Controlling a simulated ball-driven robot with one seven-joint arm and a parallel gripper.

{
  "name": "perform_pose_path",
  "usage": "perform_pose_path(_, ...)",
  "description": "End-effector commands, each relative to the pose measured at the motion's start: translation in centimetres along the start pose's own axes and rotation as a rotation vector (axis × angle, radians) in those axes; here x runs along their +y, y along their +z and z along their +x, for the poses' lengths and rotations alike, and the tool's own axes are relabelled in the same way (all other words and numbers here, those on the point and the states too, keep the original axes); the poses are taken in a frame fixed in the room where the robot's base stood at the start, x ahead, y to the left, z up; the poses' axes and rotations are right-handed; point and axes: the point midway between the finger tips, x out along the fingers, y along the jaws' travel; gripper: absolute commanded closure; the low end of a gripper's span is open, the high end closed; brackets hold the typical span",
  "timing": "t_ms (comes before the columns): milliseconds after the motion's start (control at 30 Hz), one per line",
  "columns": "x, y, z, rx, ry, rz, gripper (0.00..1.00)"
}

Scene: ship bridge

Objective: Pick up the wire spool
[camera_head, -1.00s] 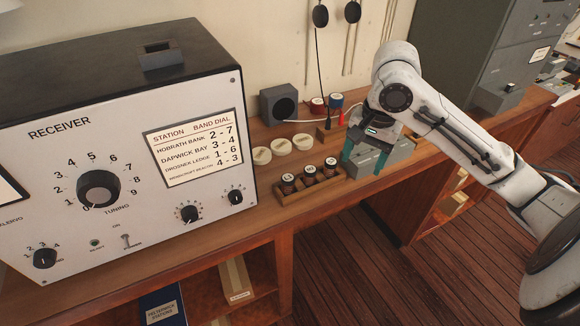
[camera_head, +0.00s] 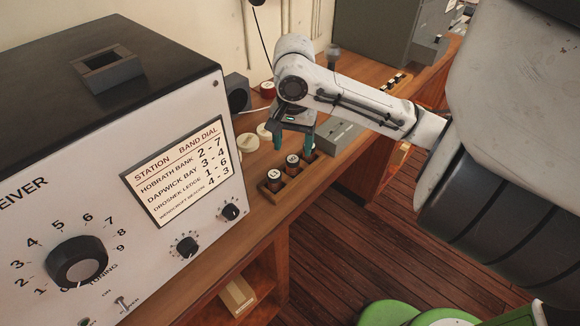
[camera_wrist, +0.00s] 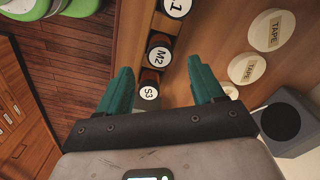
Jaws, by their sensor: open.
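A red round thing (camera_head: 268,89), which looks like a spool, stands on the counter beside the dark speaker box, behind my gripper. I cannot tell if it carries wire. My gripper (camera_head: 293,142) has its green fingers apart and empty, pointing down over the far end of a small wooden rack (camera_head: 287,192). In the wrist view my gripper (camera_wrist: 160,70) also shows open, with a dark jar marked S3 (camera_wrist: 149,92) seen between the fingers. The red thing is not seen in the wrist view.
Dark labelled jars (camera_head: 292,161) stand in the rack. Pale tape rolls (camera_head: 248,143) lie behind it, near the speaker box (camera_head: 237,92). A grey box (camera_head: 338,134) is right of my gripper. The large receiver (camera_head: 150,150) fills the left.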

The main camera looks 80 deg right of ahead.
Motion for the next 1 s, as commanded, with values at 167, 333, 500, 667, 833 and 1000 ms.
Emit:
perform_pose_path(167,0.0,0.0,1.0,0.000,0.001,0.001,0.33)
perform_pose_path(333,-0.1,-0.1,3.1,-0.001,0.003,0.002,0.33)
perform_pose_path(500,-0.1,-0.1,5.3,-0.001,0.001,0.000,0.33)
perform_pose_path(667,-0.2,-0.1,5.8,0.001,-0.001,0.000,0.33)
perform_pose_path(833,-0.2,-0.1,5.8,0.000,-0.001,0.000,0.35)
perform_pose_path(1000,-0.2,-0.1,5.8,0.000,-0.001,0.000,0.51)
